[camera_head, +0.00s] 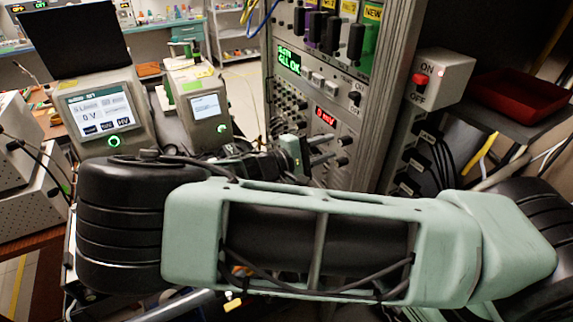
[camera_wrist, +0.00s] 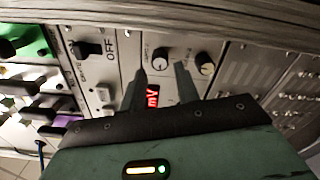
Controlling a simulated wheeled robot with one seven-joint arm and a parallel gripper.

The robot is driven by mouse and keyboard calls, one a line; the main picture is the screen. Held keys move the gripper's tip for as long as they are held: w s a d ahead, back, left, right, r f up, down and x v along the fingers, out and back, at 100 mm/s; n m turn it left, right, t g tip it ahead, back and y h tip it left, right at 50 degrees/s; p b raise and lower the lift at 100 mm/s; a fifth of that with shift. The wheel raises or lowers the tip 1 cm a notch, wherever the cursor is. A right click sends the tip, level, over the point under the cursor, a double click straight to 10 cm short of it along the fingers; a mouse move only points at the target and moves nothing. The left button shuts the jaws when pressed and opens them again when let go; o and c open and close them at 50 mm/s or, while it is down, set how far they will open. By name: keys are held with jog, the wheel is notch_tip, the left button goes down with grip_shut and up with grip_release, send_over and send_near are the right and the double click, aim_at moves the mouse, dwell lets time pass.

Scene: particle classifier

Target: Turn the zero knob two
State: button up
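Two small round dark knobs with pale faces sit side by side on the grey panel in the wrist view. Their labels are too blurred to read fully; the right one (camera_wrist: 204,63) appears to be zero knob two, and the other knob (camera_wrist: 160,59) is left of it. My gripper (camera_wrist: 162,76) is open, with its fingers apart and pointing at the panel. The left knob shows between the fingertips; the right knob lies just right of the right finger. Contact cannot be told. In the head view my gripper (camera_head: 332,148) is by the panel, below the red display (camera_head: 325,117).
In the head view a box with a red switch (camera_head: 420,80) and a red tray (camera_head: 513,91) stand right of the rack. Screened instruments (camera_head: 101,107) stand left.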

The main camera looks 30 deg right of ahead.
jog(key=a+b, duration=0.4)
jog(key=a, duration=0.9)
jog(key=shift+s+a, duration=0.2)
jog(key=shift+s, duration=0.05)
